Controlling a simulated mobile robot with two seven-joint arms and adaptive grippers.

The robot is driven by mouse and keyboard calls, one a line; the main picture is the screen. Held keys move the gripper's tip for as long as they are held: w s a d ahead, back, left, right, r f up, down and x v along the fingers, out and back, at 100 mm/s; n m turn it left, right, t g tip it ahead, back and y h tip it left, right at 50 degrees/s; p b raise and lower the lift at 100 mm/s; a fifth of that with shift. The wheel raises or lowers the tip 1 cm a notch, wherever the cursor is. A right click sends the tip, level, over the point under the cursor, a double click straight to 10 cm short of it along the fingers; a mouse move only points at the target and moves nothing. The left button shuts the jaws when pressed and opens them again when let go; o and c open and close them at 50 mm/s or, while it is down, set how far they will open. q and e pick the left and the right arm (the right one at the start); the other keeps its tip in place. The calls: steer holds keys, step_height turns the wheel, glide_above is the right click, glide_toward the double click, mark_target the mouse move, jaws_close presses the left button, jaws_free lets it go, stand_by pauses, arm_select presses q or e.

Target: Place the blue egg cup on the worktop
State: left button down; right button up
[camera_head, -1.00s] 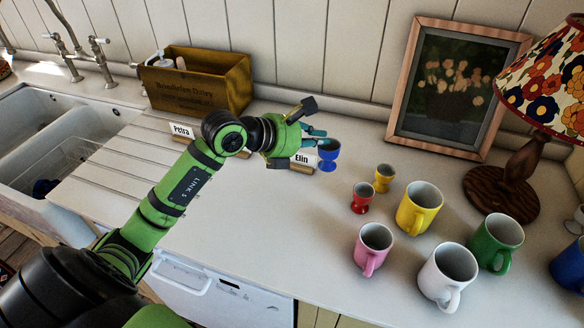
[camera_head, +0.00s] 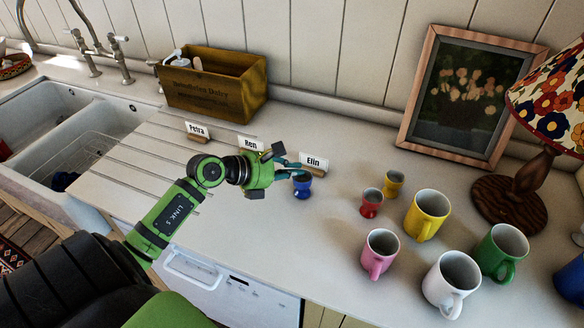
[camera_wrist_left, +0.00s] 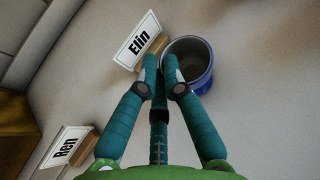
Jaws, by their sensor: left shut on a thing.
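The blue egg cup (camera_head: 302,184) is upright at the worktop in front of the Elin name card (camera_head: 315,161). My left gripper (camera_head: 288,172) reaches it from the left and is shut on it. In the left wrist view the gripper's fingertips (camera_wrist_left: 163,78) are at the rim of the blue egg cup (camera_wrist_left: 199,72), right beside the Elin card (camera_wrist_left: 137,42). The cup's base appears at or very near the worktop (camera_head: 270,225); I cannot tell if it touches. My right gripper is not in view.
Red (camera_head: 371,203) and yellow (camera_head: 394,182) egg cups stand to the right, with several mugs beyond, including a pink mug (camera_head: 380,254). The Ren card (camera_head: 250,146) and Petra card (camera_head: 197,131) stand to the left. A wooden box (camera_head: 213,88) is behind. The front middle worktop is clear.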

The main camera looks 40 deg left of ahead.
arm_select(q)
steer(key=shift+f, duration=0.15)
steer(key=c, duration=1.4)
jaws_free()
steer(key=shift+o, duration=0.2)
steer(key=shift+r, duration=0.2)
steer(key=shift+s+a, duration=0.2)
steer(key=shift+s, duration=0.1)
steer(key=b+v, duration=0.3)
steer(key=v, duration=0.8)
steer(key=shift+r+b, duration=0.2)
steer(key=shift+b, duration=0.15)
steer(key=shift+s, duration=0.1)
